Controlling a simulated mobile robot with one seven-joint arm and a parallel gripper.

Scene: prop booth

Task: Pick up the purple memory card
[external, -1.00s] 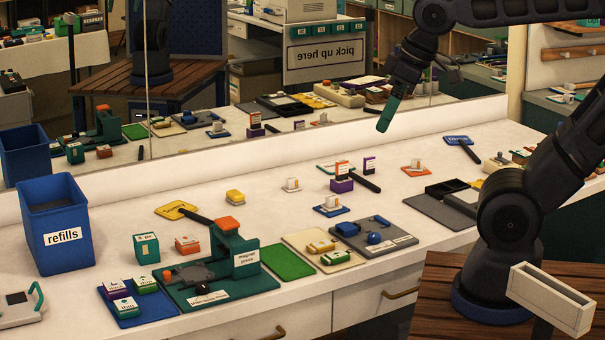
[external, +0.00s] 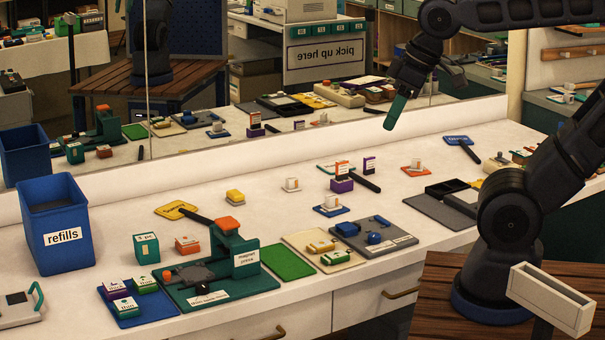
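A small upright purple card with a white label (external: 369,164) stands toward the back of the white counter, right of centre; it looks like the purple memory card, but its print is too small to read. Just left of it, an upright orange card with a white label (external: 342,168) stands at a purple block (external: 342,185). My gripper (external: 394,123), with teal fingers, hangs pointing down well above the counter, up and to the right of the purple card and apart from everything. Its fingers overlap from this side, so the gap between them is hidden.
A black-handled tool (external: 364,182) lies just in front of the purple card. A mirror (external: 300,125) runs along the back and doubles the scene. A blue refills bin (external: 58,200) and a green magnet press (external: 240,262) stand left. A grey tray (external: 392,240) lies in front.

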